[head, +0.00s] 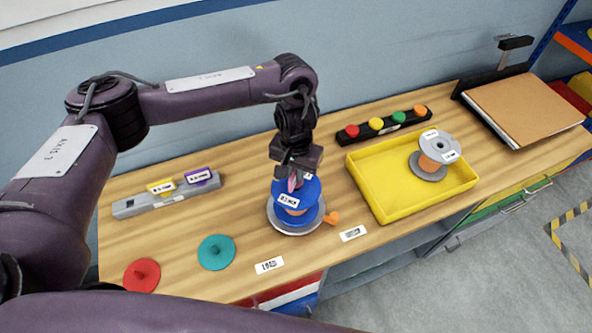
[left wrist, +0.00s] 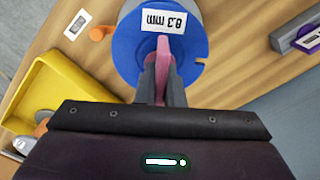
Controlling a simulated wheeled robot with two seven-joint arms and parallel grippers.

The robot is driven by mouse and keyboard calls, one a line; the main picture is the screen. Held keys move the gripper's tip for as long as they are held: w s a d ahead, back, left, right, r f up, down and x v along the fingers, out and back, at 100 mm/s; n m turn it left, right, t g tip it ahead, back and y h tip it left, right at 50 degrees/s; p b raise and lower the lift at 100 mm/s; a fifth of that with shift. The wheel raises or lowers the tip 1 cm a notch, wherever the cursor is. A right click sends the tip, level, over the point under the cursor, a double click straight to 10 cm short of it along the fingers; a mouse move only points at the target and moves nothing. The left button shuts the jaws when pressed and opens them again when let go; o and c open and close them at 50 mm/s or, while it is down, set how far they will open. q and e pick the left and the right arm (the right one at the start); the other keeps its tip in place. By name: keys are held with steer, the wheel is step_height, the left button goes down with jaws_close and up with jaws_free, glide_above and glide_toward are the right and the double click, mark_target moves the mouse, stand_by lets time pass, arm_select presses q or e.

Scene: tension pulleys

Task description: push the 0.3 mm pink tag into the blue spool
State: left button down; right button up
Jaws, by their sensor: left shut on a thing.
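The blue spool (head: 312,188) stands on a grey disc base (head: 278,222) at the middle of the table. It also fills the top of the left wrist view (left wrist: 130,50). My left gripper (head: 294,172) is above the spool, shut on the pink tag (head: 292,185), which points down at the spool's top. The pink tag shows between the fingers in the left wrist view (left wrist: 163,58). Whether the tag is in a slot is hidden.
A grey rack (head: 150,206) holds yellow (head: 160,187) and purple (head: 199,176) tags. Red (head: 141,275) and teal (head: 216,252) knobbed discs lie in front. A yellow tray (head: 385,202) holds a grey spool (head: 437,146) to the right. An orange knob (head: 332,217) sits beside the base.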

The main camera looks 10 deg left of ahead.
arm_select(q)
steer(key=shift+f, duration=0.15)
steer(key=shift+f+b, duration=0.5)
steer(key=shift+f, duration=0.45)
steer(key=shift+f, duration=0.1)
stand_by(0.4)
steer(key=c, duration=1.5)
jaws_free()
steer(key=shift+o, duration=0.2)
step_height(320, 180, up, 8)
steer(key=shift+f+p, duration=0.1)
steer(key=shift+p, duration=0.25)
